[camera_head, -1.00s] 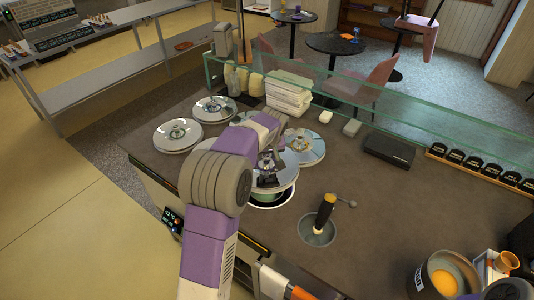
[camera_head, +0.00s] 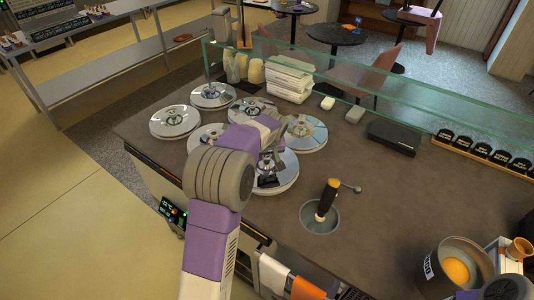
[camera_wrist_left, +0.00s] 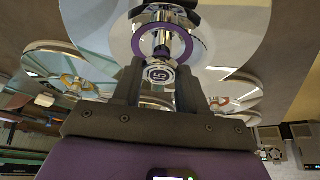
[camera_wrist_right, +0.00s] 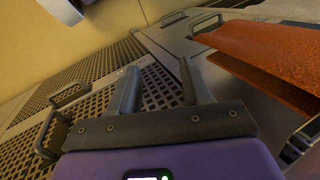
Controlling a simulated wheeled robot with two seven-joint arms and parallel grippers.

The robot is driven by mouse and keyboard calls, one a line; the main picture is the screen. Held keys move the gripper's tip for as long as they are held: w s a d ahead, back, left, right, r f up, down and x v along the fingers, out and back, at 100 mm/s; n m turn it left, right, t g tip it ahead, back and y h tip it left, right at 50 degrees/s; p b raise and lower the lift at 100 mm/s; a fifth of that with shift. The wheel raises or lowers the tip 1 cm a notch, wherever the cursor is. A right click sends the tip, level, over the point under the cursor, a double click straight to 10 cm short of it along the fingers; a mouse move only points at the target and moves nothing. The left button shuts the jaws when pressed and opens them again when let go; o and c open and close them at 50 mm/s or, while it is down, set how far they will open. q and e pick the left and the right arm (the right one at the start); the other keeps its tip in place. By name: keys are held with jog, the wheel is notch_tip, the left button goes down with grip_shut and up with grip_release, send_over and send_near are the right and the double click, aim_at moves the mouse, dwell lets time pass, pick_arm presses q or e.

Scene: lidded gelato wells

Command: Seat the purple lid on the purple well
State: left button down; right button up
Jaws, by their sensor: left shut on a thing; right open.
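The purple lid (camera_head: 287,177) is a shiny round disc; the left wrist view shows a purple ring (camera_wrist_left: 186,45) around its knob. My left gripper (camera_head: 267,166) is shut on the knob, and its fingers (camera_wrist_left: 160,80) close around the stem in the left wrist view. The lid lies over the nearest well place on the counter and hides the well beneath. I cannot tell whether it rests on the rim or hangs just above. My right gripper (camera_wrist_right: 160,90) is open and empty by the counter front, below the work surface.
Other lidded wells stand close by, at left (camera_head: 175,121), back (camera_head: 212,95) and right (camera_head: 306,132). A sink with a black-handled scoop (camera_head: 327,200) is just right. A glass guard (camera_head: 400,100) runs behind. Orange cloth (camera_wrist_right: 275,60) hangs near my right gripper.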

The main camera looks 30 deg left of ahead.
aim_at(269, 168)
pick_arm(q)
jog(key=shift+f+b, duration=0.8)
jog(key=shift+f, duration=0.25)
dwell(0.7)
jog(key=c, duration=0.9)
grip_release()
jog(key=o, duration=0.5)
jog(key=shift+p+v, duration=2.1)
jog(key=shift+v, duration=1.9)
